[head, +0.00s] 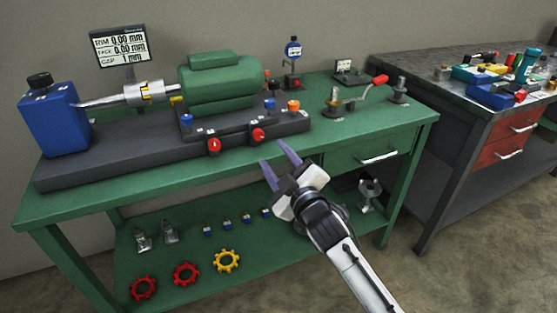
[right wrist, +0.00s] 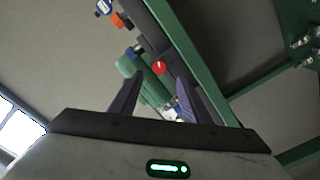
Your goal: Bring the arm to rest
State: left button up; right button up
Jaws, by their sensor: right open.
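My right gripper (head: 281,159) is open and empty in the head view, in front of the green bench's front edge. Its arm comes up from the bottom right. In the right wrist view its two dark fingers (right wrist: 158,98) stand apart with nothing between them touching. Beyond them show the red knob (right wrist: 159,68) and part of the green motor (right wrist: 127,66). In the head view the green motor (head: 217,84) sits on a dark base (head: 110,161) on the bench. My left gripper is not in view.
The green bench (head: 359,128) carries a blue box (head: 55,120), a display (head: 118,46), a dial gauge (head: 293,52) and red-handled crank (head: 362,91). Its lower shelf (head: 185,238) holds gears and small parts. A grey workbench (head: 425,70) with tools stands at right. Floor is clear in front.

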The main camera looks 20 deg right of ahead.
jog(key=shift+s, duration=0.95)
jog(key=s+a+f+m+g+p, duration=0.1)
jog(key=s+a+f+m+g, duration=0.1)
jog(key=s+f, duration=0.6)
jog(key=s+a+f+m+g+y+p, duration=0.1)
jog(key=s+f+g, duration=0.3)
jog(key=s+f, duration=0.4)
jog(key=s+a+f+m+g+y+p, duration=0.1)
jog(key=s+f, duration=0.7)
jog(key=s, duration=0.8)
jog(key=a+m+g+p, duration=0.1)
jog(key=a+m+g, duration=0.1)
jog(key=m, duration=0.1)
jog(key=shift+a+f, duration=0.15)
jog(key=shift+f, duration=0.1)
